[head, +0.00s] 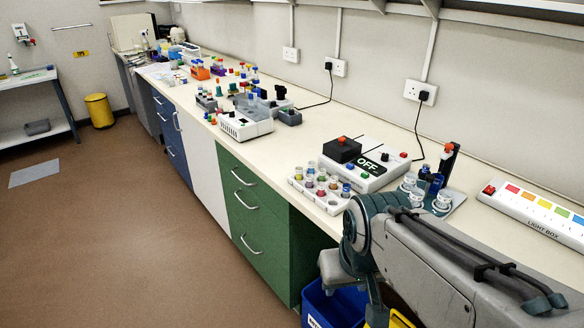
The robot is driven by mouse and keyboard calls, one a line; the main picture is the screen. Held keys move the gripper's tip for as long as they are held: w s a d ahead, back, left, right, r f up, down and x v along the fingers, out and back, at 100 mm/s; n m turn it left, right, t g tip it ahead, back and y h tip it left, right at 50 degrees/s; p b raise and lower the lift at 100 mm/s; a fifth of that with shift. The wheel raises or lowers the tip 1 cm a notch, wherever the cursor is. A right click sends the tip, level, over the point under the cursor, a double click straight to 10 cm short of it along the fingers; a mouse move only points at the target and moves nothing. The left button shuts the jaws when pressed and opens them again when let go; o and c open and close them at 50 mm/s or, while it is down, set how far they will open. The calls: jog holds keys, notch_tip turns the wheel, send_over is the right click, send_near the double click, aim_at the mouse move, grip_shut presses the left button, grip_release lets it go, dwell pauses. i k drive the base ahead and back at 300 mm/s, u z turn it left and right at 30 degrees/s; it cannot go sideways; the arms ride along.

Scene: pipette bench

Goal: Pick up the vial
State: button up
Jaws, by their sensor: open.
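I cannot tell which vial is the task's one. Several small vials (321,182) with coloured caps stand in a white rack (331,208) near the bench's front edge. Blue vials (435,184) stand in a grey holder among white-topped jars at the right. More capped vials and tubes show farther along the bench, too small to tell apart. My arm (425,262) fills the lower right, its bent joint in front of the bench edge by the rack. My gripper's fingertips do not show.
A white device marked OFF (372,170) stands behind the rack. A light box (535,214) lies at the right. A white instrument (246,124) stands farther left. Cream bench top (275,150) is clear between it and the rack. A blue bin (330,306) stands below.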

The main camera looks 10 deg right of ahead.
aim_at(298, 170)
jog(key=u, duration=1.05)
jog(key=i, duration=2.75)
jog(key=z, duration=3.1)
